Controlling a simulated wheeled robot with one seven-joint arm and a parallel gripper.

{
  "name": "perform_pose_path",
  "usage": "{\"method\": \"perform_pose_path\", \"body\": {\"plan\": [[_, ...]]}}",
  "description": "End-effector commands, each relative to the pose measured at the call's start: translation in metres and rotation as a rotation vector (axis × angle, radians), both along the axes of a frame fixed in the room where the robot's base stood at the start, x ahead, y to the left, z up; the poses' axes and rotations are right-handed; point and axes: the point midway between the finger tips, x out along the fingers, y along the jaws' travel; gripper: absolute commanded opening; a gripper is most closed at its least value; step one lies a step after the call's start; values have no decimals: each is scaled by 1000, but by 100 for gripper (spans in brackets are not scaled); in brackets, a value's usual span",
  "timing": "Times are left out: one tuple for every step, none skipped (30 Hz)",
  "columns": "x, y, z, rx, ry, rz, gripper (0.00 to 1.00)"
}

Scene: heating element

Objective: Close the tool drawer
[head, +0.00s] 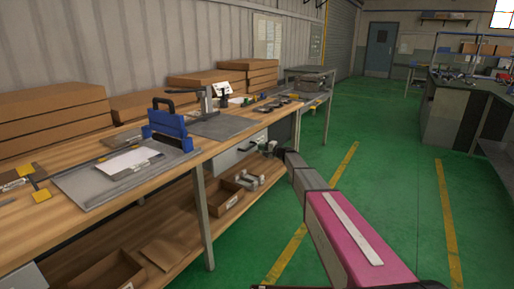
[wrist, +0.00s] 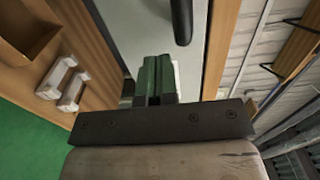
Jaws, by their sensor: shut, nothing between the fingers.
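I cannot tell whether the fingers touch the front. In the head view my gripper (head: 270,147) is small and dark beside the drawer. How far the drawer stands out is unclear.
The wooden workbench (head: 235,143) carries a blue tool (head: 170,128), cardboard boxes (head: 50,112) and small parts. Its lower shelf (head: 185,215) holds open bins (head: 226,197) and grey brackets (head: 252,180). The green floor (head: 395,150) to the right is clear.

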Motion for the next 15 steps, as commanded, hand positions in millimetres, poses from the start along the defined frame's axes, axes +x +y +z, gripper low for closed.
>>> {"method": "perform_pose_path", "body": {"plan": [[-9, -12, 0, -1, 1, -2, 0], [-13, -18, 0, -1, 1, -3, 0], [-17, -26, 0, -1, 1, -3, 0], [-21, -31, 0, -1, 1, -2, 0], [-24, -36, 0, -1, 1, -2, 0], [-28, -43, 0, -2, 1, -2, 0], [-31, -48, 0, -2, 1, -2, 0], [-33, -53, 0, -2, 1, -3, 0], [-37, -59, 0, -2, 1, -2, 0], [-39, -63, 0, -2, 1, -1, 0], [-41, -67, 0, -2, 0, -1, 0], [-43, -71, 0, -2, 1, -1, 0], [-45, -74, 0, -2, 0, -1, 0], [-46, -76, 0, -2, 1, -1, 0], [-47, -79, 0, -2, 1, -2, 0]]}}
